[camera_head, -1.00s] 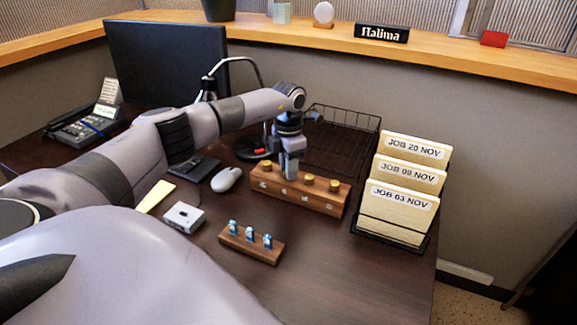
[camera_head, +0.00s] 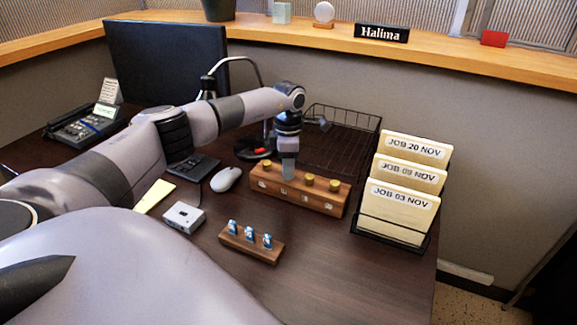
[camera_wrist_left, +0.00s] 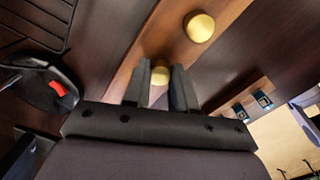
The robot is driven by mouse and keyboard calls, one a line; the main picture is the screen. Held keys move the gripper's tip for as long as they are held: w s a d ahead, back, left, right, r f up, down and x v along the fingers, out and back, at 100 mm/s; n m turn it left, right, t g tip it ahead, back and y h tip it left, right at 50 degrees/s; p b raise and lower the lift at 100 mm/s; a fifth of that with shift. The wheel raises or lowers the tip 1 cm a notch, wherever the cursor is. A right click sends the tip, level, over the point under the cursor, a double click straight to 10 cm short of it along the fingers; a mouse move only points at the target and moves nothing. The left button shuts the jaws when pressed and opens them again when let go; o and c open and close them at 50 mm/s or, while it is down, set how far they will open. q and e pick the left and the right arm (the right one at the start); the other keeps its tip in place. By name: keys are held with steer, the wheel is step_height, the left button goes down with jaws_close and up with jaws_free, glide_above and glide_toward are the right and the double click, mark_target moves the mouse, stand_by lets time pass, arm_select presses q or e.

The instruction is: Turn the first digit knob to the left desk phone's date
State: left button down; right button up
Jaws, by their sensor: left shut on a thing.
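A wooden block (camera_head: 325,202) with a row of gold knobs stands mid-desk. Knobs show at its left end (camera_head: 265,167) and on its right half (camera_head: 309,179), (camera_head: 334,185). My left gripper (camera_head: 288,177) points down at the second position from the left. In the left wrist view its fingers (camera_wrist_left: 160,88) are shut around a gold knob (camera_wrist_left: 160,74), mostly hidden between them; another knob (camera_wrist_left: 200,27) stands free beyond. The digits on the block are too small to read. A desk phone (camera_head: 82,127) is at the far left; its lit display is unreadable. My right gripper is not in view.
A lamp (camera_head: 252,149) and wire tray (camera_head: 340,140) stand behind the block; a file rack with job cards (camera_head: 402,208) is to its right. A mouse (camera_head: 226,179), white box (camera_head: 184,217) and small wooden stand (camera_head: 252,246) lie nearer. The front right desk is clear.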

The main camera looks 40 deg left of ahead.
arm_select(q)
steer(key=c, duration=0.9)
jaws_free()
steer(key=shift+r, duration=0.1)
step_height(320, 180, up, 7)
steer(key=shift+r, duration=0.1)
steer(key=shift+s, duration=0.1)
